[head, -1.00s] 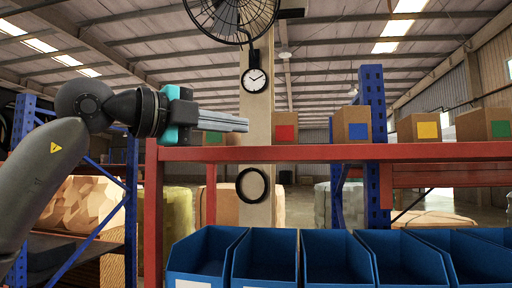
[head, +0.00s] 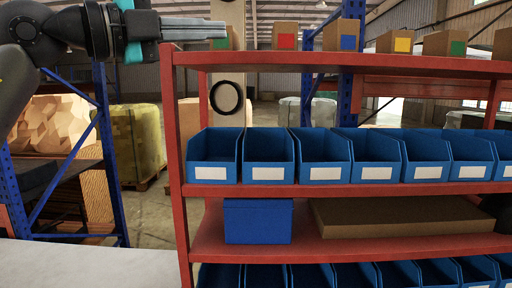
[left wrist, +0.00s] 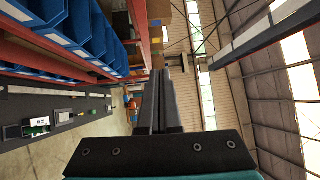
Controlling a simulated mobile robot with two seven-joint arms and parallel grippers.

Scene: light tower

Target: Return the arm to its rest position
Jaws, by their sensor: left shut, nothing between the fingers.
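My left gripper (head: 196,28) shows at the top left of the head view, at the end of my dark arm that comes in from the left. Its fingers are shut with nothing between them and point to the right, level with the top shelf (head: 340,64) of the red rack, near its left post. In the left wrist view the two long grey fingers (left wrist: 160,100) lie close together, pointing away along the rack. My right gripper is in neither view.
Boxes with coloured squares, among them a blue-marked box (head: 342,35), stand on the top shelf. Blue bins (head: 268,155) fill the shelf below. A blue box (head: 258,221) and a flat brown box (head: 400,214) lie lower. A blue upright frame (head: 108,150) stands left of the rack.

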